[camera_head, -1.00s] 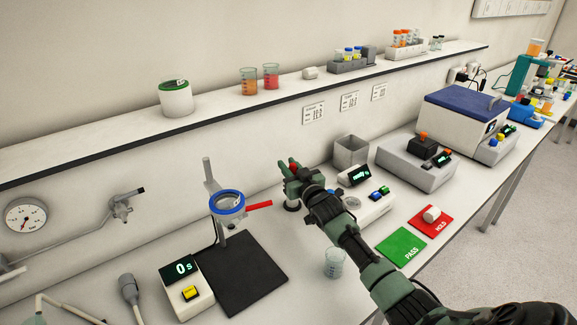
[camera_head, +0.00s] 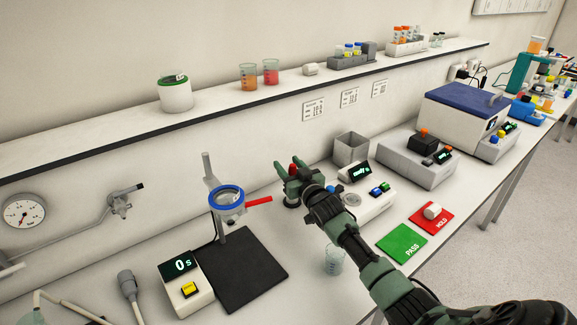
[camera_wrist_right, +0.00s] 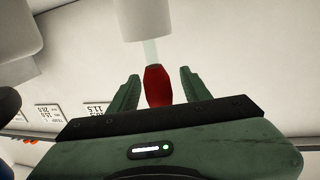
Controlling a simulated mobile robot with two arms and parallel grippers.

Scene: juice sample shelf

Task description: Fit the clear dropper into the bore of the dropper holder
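The clear dropper has a red bulb (camera_wrist_right: 158,88) and a clear tube (camera_wrist_right: 151,52). In the right wrist view its tube runs to the end of a white cylinder (camera_wrist_right: 144,18), likely the dropper holder; how deep it sits in the bore is hidden. My right gripper (camera_wrist_right: 157,85) is open around the bulb, with a gap on both sides. In the head view my right gripper (camera_head: 294,175) is spread around the red bulb (camera_head: 294,168), above a dark round base (camera_head: 292,203). The holder is mostly hidden behind it there. My left gripper is out of view.
The magnifier stand (camera_head: 227,200) is left of my right gripper, its red handle (camera_head: 258,201) close by. A grey bin (camera_head: 351,147) and a white instrument (camera_head: 370,205) are to the right. A beaker (camera_head: 334,262) stands near my forearm. The black mat (camera_head: 240,272) is clear.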

